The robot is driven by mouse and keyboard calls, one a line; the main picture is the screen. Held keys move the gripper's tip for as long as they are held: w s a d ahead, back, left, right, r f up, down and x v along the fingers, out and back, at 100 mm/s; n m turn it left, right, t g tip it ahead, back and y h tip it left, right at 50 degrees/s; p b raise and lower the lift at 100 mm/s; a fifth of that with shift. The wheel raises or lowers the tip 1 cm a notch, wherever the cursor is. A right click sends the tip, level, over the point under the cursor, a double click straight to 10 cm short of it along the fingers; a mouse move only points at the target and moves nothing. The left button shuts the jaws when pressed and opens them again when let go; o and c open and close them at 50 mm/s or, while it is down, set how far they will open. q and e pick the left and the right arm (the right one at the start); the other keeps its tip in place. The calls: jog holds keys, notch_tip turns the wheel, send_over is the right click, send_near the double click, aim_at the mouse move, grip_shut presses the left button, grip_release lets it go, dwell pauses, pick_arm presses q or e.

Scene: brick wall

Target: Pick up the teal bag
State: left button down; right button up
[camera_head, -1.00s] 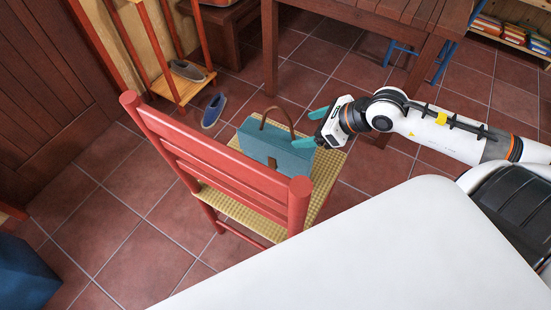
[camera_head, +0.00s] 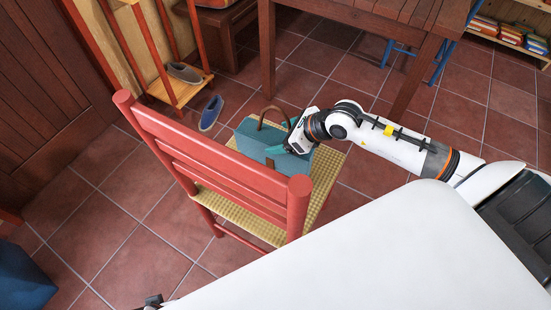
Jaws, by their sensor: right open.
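The teal bag (camera_head: 255,143) is boxy, with a brown arched handle (camera_head: 267,112), and sits on the woven seat (camera_head: 238,208) of a red chair. My right gripper (camera_head: 281,138) is at the bag's right end, beside the handle. Its teal fingers are open; one shows low against the bag and the other higher near the handle. I cannot tell whether they touch the bag. A small dark part at the bottom edge may be of my left arm; the left gripper itself does not show.
The red chair's slatted back (camera_head: 215,165) stands between me and the bag. A wooden table (camera_head: 370,12) stands behind. A blue object (camera_head: 25,280) is at the lower left.

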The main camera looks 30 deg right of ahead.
jog(key=shift+c, duration=0.4)
grip_shut()
jog(key=shift+r, duration=0.25)
